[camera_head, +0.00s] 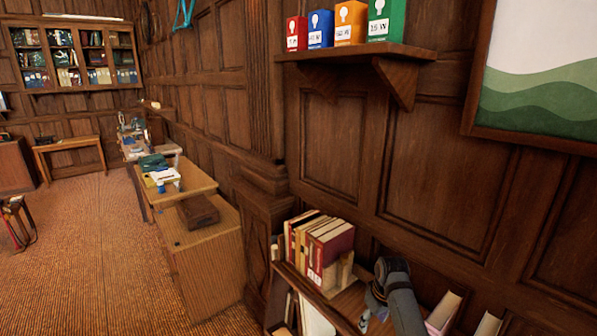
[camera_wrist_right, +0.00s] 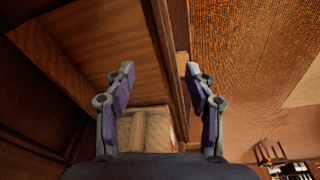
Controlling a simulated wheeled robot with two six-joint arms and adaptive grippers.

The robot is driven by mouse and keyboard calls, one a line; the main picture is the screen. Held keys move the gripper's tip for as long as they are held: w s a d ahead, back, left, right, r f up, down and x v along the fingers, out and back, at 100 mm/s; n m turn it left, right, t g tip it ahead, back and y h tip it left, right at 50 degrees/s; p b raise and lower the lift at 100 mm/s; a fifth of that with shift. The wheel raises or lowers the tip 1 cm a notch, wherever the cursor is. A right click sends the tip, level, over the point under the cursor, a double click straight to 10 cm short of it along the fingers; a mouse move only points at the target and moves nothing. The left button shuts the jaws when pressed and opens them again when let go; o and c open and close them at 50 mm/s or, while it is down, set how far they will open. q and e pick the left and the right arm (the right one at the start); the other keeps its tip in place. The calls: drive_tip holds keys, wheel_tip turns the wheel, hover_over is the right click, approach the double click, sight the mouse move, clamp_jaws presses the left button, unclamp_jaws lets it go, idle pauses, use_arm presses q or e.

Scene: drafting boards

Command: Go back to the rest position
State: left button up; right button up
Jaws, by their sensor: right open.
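My right gripper (camera_head: 374,318) is at the bottom of the head view, over the low wooden bookshelf (camera_head: 350,302) by the panelled wall. In the right wrist view the two fingers of this gripper (camera_wrist_right: 160,72) are spread apart with nothing held between them. Behind and below the fingers lies a pale, book-like thing (camera_wrist_right: 150,128) on a wooden surface, partly hidden by the gripper. My left gripper does not show in either view.
A row of books (camera_head: 318,245) stands on the bookshelf, left of my right arm. A wall shelf (camera_head: 350,50) with coloured boxes and a framed picture (camera_head: 540,75) are above. A wooden cabinet (camera_head: 208,262) stands at left. Carpeted floor (camera_head: 90,250) is open farther left.

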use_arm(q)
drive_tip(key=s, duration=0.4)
use_arm(e)
drive_tip(key=s+d+f+m, duration=0.1)
drive_tip(key=s+f, duration=0.2)
drive_tip(key=s, duration=0.4)
drive_tip(key=s+d+f+m, duration=0.1)
drive_tip(key=s+d+f, duration=0.15)
drive_tip(key=s, duration=0.45)
drive_tip(key=s+r+m+t+h, duration=0.15)
drive_tip(key=s+r, duration=0.25)
drive_tip(key=s, duration=1.3)
wheel_tip(320, 180, down, 34)
drive_tip(key=s+d+g+b, duration=0.1)
drive_tip(key=s+d+b, duration=0.1)
drive_tip(key=b, duration=0.6)
use_arm(q)
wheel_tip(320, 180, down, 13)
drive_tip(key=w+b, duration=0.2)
drive_tip(key=b, duration=0.3)
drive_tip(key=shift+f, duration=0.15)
use_arm(e)
drive_tip(key=s+d+f+m+g, duration=0.1)
drive_tip(key=s+f, duration=1.8)
drive_tip(key=f, duration=0.2)
drive_tip(key=shift+f, duration=0.35)
